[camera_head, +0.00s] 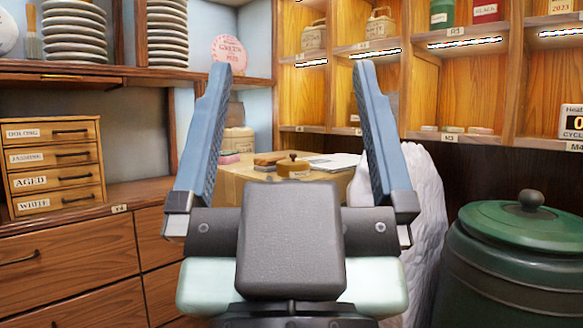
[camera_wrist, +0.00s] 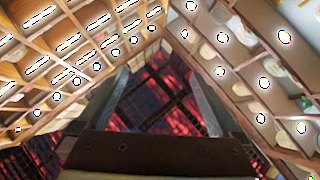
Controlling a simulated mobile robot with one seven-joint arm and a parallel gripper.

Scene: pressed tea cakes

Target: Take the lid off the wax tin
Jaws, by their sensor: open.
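A small round brass-coloured tin (camera_head: 293,170) with a dark knob on its lid stands on the tan work table (camera_head: 233,187) in the head view; it looks like the wax tin. The lid appears to sit on it. My gripper (camera_head: 293,68) is open and empty, with its blue fingers pointing up. The tin shows between the fingers but lies well beyond them. The gripper's body hides part of the table. In the wrist view my open gripper (camera_wrist: 158,72) frames only dark reddish panes and shelving; the tin is not seen there.
A flat brown item (camera_head: 270,159) and pale sheets (camera_head: 333,161) lie by the tin. A white lumpy sack (camera_head: 425,200) and a green lidded bin (camera_head: 525,250) stand right. Drawers (camera_head: 65,245) are left; lit shelves (camera_head: 450,90) stand behind.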

